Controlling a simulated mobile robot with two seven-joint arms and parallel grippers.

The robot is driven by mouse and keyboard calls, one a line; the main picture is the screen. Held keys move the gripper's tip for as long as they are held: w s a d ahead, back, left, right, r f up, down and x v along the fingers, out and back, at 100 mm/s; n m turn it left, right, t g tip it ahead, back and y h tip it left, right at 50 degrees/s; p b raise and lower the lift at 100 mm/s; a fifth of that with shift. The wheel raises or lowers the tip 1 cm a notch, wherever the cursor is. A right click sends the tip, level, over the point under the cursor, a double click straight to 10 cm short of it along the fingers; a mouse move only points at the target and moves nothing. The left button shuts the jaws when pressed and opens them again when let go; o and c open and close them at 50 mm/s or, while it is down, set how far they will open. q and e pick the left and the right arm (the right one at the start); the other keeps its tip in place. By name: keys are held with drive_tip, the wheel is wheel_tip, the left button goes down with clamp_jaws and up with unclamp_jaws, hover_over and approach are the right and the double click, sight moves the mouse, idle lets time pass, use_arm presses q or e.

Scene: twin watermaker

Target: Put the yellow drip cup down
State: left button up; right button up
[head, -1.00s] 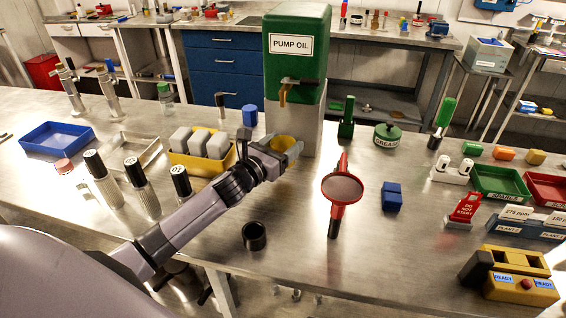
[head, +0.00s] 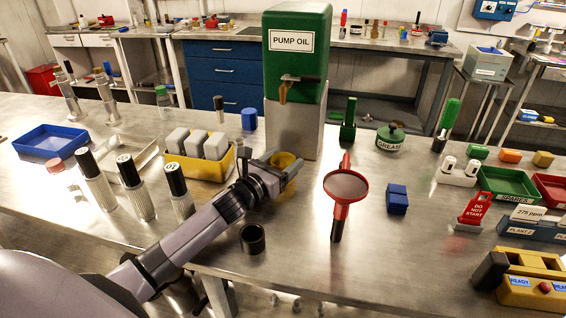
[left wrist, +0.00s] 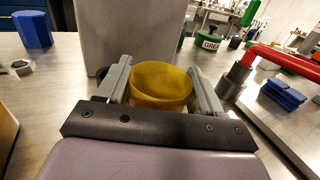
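The yellow drip cup (head: 287,184) is upright, in front of the grey pedestal of the green pump oil tank (head: 296,45). My left gripper (head: 282,168) has one finger on each side of it and looks shut on it. In the left wrist view the cup (left wrist: 161,86) fills the space between the two grey fingers (left wrist: 161,92), its open rim facing up. The cup is at or just above the steel bench (head: 310,225); I cannot tell whether its base touches. My right gripper is not in view.
A black ring (head: 252,239) lies below my wrist. Bench between cup and funnel is clear.

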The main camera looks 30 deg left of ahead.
use_arm(q)
drive_tip(key=o, duration=0.3)
drive_tip(key=shift+o, duration=0.2)
drive_tip(key=shift+r, duration=0.1)
drive_tip(key=shift+s+a, duration=0.2)
drive_tip(key=shift+s, duration=1.05)
drive_tip(key=shift+s+a, duration=0.15)
drive_tip(key=shift+s, duration=1.05)
drive_tip(key=shift+s+a, duration=0.2)
drive_tip(key=shift+s, duration=1.05)
